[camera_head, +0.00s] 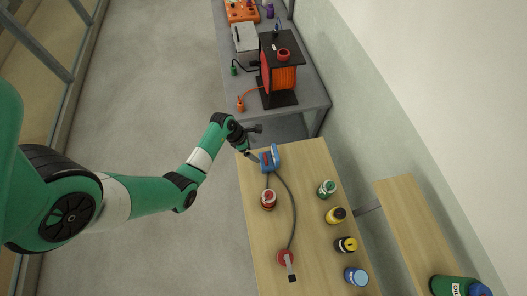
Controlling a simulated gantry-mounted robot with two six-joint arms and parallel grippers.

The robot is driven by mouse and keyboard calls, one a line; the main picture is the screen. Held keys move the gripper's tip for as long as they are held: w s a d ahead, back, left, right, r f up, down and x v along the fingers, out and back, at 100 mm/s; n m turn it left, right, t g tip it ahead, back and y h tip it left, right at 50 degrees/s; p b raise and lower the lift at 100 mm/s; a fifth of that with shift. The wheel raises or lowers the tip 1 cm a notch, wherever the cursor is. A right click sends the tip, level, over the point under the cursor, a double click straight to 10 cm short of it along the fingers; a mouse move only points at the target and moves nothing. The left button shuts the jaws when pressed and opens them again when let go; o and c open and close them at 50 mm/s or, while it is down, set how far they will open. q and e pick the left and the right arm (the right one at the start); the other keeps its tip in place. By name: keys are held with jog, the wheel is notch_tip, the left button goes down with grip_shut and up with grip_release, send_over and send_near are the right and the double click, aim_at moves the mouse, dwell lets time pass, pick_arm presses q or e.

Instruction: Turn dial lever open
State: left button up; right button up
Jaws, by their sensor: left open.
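A small blue device (276,156) with a red part on it sits at the far left end of the wooden table (308,210). A round red base with a pale lever (287,263) ending in a dark tip stands at the table's near end; the lever points toward the bottom of the picture. A grey hose (293,214) runs between the two. I cannot tell which of them is the dial lever. My left gripper (256,157) is open, at the left side of the blue device. Whether it touches the device is too small to tell. My right gripper is not in view.
A red-lidded jar (268,199) stands close to the blue device. A grey bench (310,90) with an orange-and-black apparatus (282,75) stands behind. Floor at left is clear.

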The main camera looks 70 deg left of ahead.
aim_at(265, 159)
pick_arm(q)
jog(key=b+x, duration=0.4)
jog(key=x, duration=0.6)
jog(key=shift+w, duration=0.1)
jog(key=shift+c, duration=0.3)
jog(key=c, duration=1.2)
